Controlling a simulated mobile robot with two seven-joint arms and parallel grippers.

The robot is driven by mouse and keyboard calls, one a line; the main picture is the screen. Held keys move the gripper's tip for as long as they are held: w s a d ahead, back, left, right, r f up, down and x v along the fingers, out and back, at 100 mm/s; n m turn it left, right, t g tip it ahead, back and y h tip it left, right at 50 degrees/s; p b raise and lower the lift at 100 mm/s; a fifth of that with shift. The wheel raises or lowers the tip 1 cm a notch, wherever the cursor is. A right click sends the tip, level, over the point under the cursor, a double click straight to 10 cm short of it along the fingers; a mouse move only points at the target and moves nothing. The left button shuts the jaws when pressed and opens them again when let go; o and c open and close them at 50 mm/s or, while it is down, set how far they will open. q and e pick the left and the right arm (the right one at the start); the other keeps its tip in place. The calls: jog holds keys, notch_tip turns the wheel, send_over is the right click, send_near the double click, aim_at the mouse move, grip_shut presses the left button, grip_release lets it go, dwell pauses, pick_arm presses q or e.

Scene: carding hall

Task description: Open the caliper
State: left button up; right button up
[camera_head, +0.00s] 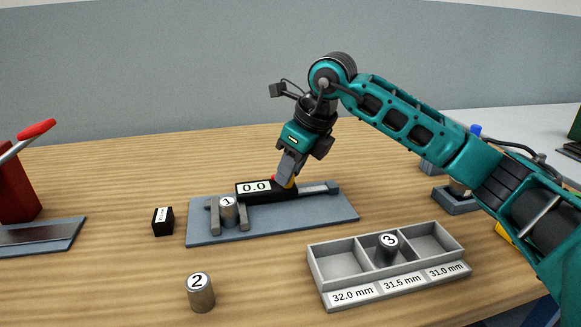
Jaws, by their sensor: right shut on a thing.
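The caliper (267,196) lies on a grey-blue mat (292,221), its black display reading 0.0. Cylinder 1 (229,212) stands upright between its two grey jaws; I cannot tell whether they touch it. My right gripper (287,178) points down at the display's right end, shut on the caliper; its fingertips partly hide the grip spot, where bits of red and yellow show. Cylinder 2 (201,293) stands on the table in front. Cylinder 3 (387,248) stands in the middle compartment of the grey tray (318,277). My left gripper is out of view.
The tray's labels (400,285) read 32.0, 31.5 and 31.0 mm; its outer compartments are empty. A small black block (163,221) stands left of the mat. A red device with a lever (18,181) is at far left. My right arm covers the right side.

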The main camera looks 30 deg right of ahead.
grip_shut()
jog(key=shift+s+d, duration=0.25)
jog(key=shift+d, duration=0.75)
jog(key=shift+s+d, duration=0.25)
jog(key=shift+d, duration=0.7)
jog(key=o, duration=0.9)
grip_release()
jog(key=shift+a, duration=0.1)
